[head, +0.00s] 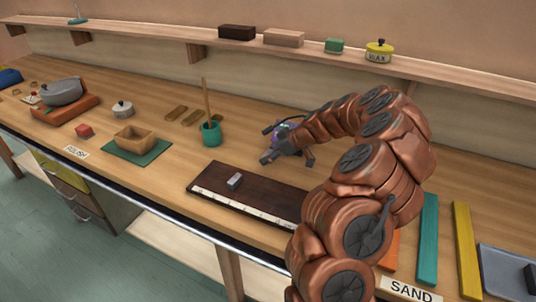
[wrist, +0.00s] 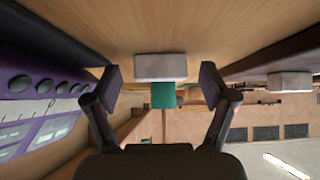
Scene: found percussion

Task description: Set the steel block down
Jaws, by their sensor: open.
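In the wrist view, which looks upside down, a pale grey steel block (wrist: 160,67) rests against the wooden bench top between my fingers. My gripper (wrist: 161,86) is open, with a gap between each finger and the block. In the head view my gripper (head: 283,152) is low over the bench, behind the dark board; I cannot clearly make out the block there. A second, similar grey block (head: 235,181) lies on the dark board (head: 267,190) with a pale front strip. It also shows at the right of the wrist view (wrist: 290,82).
A teal cup (head: 211,134) with a stick stands left of my gripper. A purple device (head: 287,128) is close behind it, large at the wrist view's left (wrist: 40,110). A wooden box (head: 134,138) sits on a green mat (head: 152,152). A shelf (head: 150,29) runs along the back.

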